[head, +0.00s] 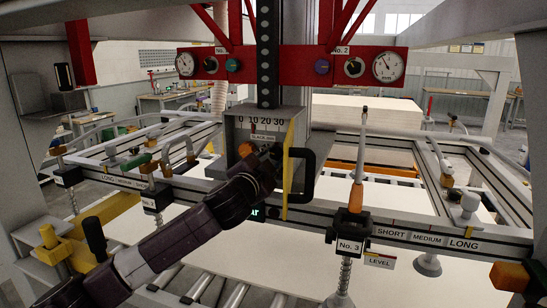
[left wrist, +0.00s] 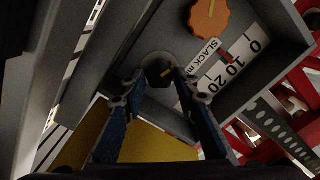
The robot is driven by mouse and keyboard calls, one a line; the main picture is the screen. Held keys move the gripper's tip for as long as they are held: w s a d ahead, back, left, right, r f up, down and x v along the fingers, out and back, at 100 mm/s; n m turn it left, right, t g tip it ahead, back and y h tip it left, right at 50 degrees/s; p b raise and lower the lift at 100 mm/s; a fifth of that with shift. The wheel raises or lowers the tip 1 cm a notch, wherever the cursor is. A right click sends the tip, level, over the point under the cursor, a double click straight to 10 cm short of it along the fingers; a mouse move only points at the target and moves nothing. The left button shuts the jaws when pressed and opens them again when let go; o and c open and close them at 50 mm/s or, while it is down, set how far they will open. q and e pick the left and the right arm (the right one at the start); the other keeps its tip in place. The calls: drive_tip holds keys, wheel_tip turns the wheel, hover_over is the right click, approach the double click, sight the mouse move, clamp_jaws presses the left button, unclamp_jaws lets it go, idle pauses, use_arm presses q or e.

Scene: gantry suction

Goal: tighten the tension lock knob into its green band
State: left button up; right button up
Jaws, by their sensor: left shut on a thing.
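My left gripper (head: 273,160) is at the front of the grey housing (head: 238,128) under the gantry beam. In the left wrist view its two blue fingers (left wrist: 157,88) are shut on a dark round knob (left wrist: 159,72) with a yellow mark. Part of the knob is hidden by the fingertips. Beside it is a white scale (left wrist: 228,66) with numbers, a small green patch and a red mark. My right gripper is not in view.
A black loop handle (head: 312,176) stands just right of the housing. An orange upright lever (head: 357,175) rises from the No. 3 bracket (head: 349,232). A red beam (head: 290,65) with gauges runs above. Rails lie to both sides.

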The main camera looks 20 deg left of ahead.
use_arm(q)
drive_tip(key=o, duration=0.9)
drive_tip(key=s, duration=1.2)
drive_tip(key=shift+a, duration=0.2)
